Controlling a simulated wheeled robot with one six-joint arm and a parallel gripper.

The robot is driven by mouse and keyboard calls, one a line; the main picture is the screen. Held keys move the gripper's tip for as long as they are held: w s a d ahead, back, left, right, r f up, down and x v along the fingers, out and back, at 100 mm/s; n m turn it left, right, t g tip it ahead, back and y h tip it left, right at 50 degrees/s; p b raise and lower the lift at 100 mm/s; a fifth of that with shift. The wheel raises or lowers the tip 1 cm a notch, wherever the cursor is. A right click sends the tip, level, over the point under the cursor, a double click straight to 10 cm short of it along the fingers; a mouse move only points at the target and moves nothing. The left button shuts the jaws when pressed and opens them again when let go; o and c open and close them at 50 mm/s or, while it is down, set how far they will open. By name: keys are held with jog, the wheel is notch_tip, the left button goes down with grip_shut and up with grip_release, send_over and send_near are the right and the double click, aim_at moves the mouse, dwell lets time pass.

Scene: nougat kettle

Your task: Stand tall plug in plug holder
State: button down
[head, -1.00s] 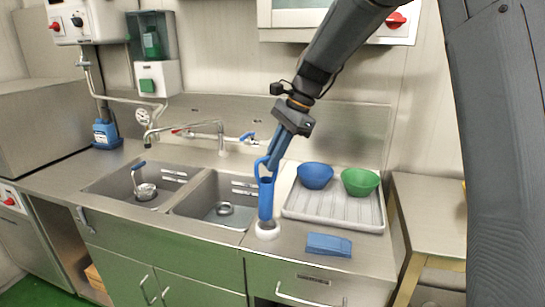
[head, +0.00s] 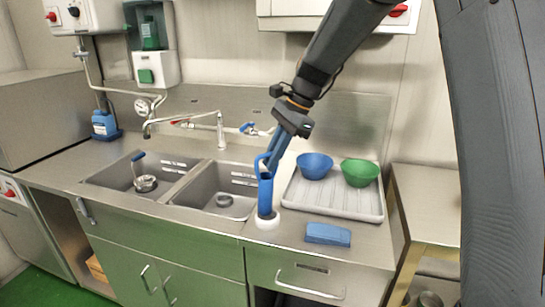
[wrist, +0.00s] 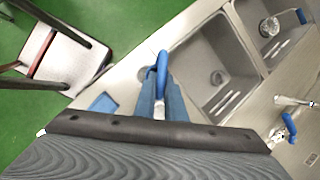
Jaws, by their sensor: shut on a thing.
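The tall plug (head: 265,194) is a blue upright tube with a loop handle at its top. My gripper (head: 272,165) is shut on its upper part from above. The plug's lower end meets the white ring-shaped plug holder (head: 267,223) on the counter, right of the sinks. It looks upright, but I cannot tell how deep it sits in the ring. In the wrist view, the blue loop (wrist: 162,66) shows between and beyond my gripper's blue fingers (wrist: 160,95). The holder is mostly hidden there.
A grey drain tray (head: 335,204) with a blue bowl (head: 314,166) and a green bowl (head: 360,172) lies to the right. A blue block (head: 328,234) lies in front of it. Two sink basins with a tap (head: 220,130) are to the left.

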jog(key=shift+s+f, duration=0.15)
jog(key=shift+f, duration=1)
jog(key=c, duration=1.7)
grip_release()
jog(key=shift+c, duration=0.2)
jog(key=shift+r, duration=0.1)
